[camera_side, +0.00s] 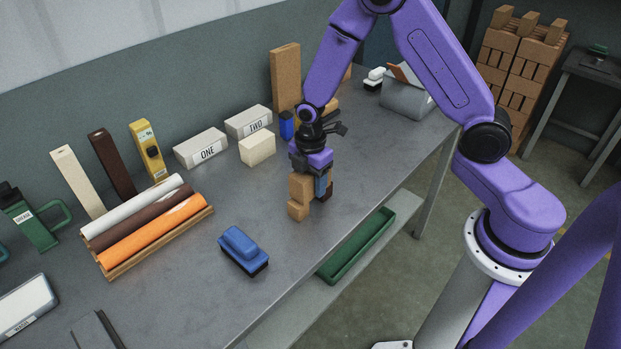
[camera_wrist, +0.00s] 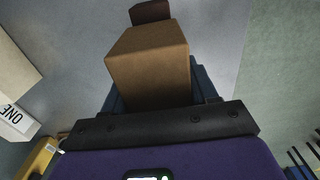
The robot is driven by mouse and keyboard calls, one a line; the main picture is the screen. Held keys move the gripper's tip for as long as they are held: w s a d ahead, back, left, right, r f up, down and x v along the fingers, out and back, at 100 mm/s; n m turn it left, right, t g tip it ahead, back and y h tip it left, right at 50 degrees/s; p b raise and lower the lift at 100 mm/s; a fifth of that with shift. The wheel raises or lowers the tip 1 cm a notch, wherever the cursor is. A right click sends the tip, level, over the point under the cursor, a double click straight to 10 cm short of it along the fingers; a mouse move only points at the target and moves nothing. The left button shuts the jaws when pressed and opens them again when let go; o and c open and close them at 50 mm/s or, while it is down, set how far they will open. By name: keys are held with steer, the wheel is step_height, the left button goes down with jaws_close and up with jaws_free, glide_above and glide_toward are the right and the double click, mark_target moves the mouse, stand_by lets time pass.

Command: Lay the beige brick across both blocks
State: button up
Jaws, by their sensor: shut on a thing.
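The beige brick, tan-coloured (camera_side: 300,186), is between the blue fingers of my gripper (camera_side: 321,186). It also fills the middle of the wrist view (camera_wrist: 150,75). My gripper is shut on it and points down near the table's front edge. A tan block (camera_side: 297,212) stands below the brick's left end. A dark brown block (camera_side: 328,193) shows at the right behind the fingers, and a dark brown piece (camera_wrist: 150,12) shows beyond the brick in the wrist view. The fingers hide the middle, so I cannot tell if the brick touches both blocks.
Cream boxes labelled ONE (camera_side: 201,150) and TWO (camera_side: 248,122) and a plain cream block (camera_side: 257,147) stand behind left. A blue brush-like object (camera_side: 243,250) lies in front left. A rack with rolls (camera_side: 150,230) is farther left. A green tray (camera_side: 357,243) sits below the table edge.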

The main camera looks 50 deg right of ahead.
steer(key=shift+f, duration=0.1)
steer(key=o, duration=1.2)
step_height(320, 180, up, 13)
steer(key=s+r+m, duration=0.1)
steer(key=s+r, duration=0.1)
steer(key=s, duration=0.7)
steer(key=s+r+m, duration=0.1)
steer(key=s+m, duration=0.1)
steer(key=s, duration=0.6)
steer(key=s+r+m, duration=0.2)
steer(key=s, duration=0.7)
steer(key=shift+s+a+r, duration=0.1)
steer(key=shift+s+r, duration=0.25)
